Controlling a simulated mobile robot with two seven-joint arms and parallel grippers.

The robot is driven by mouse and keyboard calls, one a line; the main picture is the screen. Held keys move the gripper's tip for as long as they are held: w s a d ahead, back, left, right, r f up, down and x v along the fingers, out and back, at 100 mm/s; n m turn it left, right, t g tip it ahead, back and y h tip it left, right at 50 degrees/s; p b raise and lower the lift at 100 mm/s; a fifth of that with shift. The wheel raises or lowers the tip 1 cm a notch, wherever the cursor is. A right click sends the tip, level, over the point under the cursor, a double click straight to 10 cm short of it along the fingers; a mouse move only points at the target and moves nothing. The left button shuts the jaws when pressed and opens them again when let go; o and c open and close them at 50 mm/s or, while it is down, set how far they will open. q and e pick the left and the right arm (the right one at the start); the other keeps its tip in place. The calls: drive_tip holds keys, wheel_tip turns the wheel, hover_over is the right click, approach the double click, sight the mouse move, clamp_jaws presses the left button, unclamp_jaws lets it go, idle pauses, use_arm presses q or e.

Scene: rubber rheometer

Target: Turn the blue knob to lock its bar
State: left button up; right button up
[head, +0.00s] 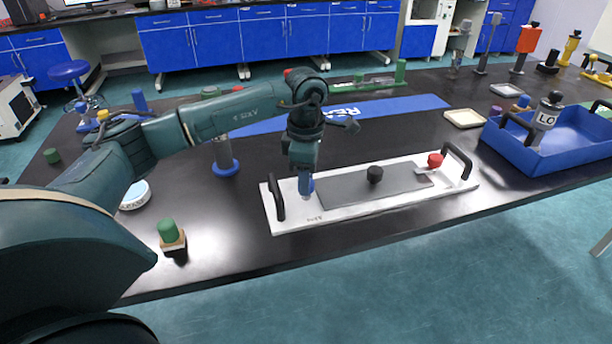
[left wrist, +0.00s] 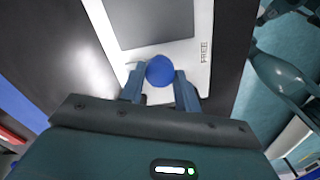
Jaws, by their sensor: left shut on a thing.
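The blue knob (left wrist: 160,71) sits near the left end of a white board (head: 350,209) with black handles. My left gripper (left wrist: 161,84) points down over it, one finger on each side, shut on the knob. In the head view the left gripper (head: 305,188) covers most of the knob. The word FREE is printed on the board beside the knob in the left wrist view. A small pale piece shows next to the knob there, but the fingers hide most of the bar. My right gripper is in neither view.
A grey plate (head: 345,186) with a black knob (head: 375,174) lies on the board, and a red knob (head: 435,160) is at its right end. A blue tray (head: 560,160) stands to the right. A green-topped block (head: 170,234) is at the front left.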

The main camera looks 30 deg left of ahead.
use_arm(q)
drive_tip(key=shift+m, duration=1.2)
drive_tip(key=m+b, duration=0.1)
drive_tip(key=m, duration=0.1)
drive_tip(key=shift+m, duration=1.2)
drive_tip(key=m, duration=0.2)
drive_tip(key=shift+m+b, duration=0.4)
drive_tip(key=m, duration=0.2)
drive_tip(key=shift+m, duration=0.3)
drive_tip(key=m+b, duration=0.1)
drive_tip(key=m, duration=0.2)
drive_tip(key=shift+m, duration=1)
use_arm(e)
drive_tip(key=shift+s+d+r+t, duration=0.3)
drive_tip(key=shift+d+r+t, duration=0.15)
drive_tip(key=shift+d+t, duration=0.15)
use_arm(q)
drive_tip(key=shift+m, duration=0.3)
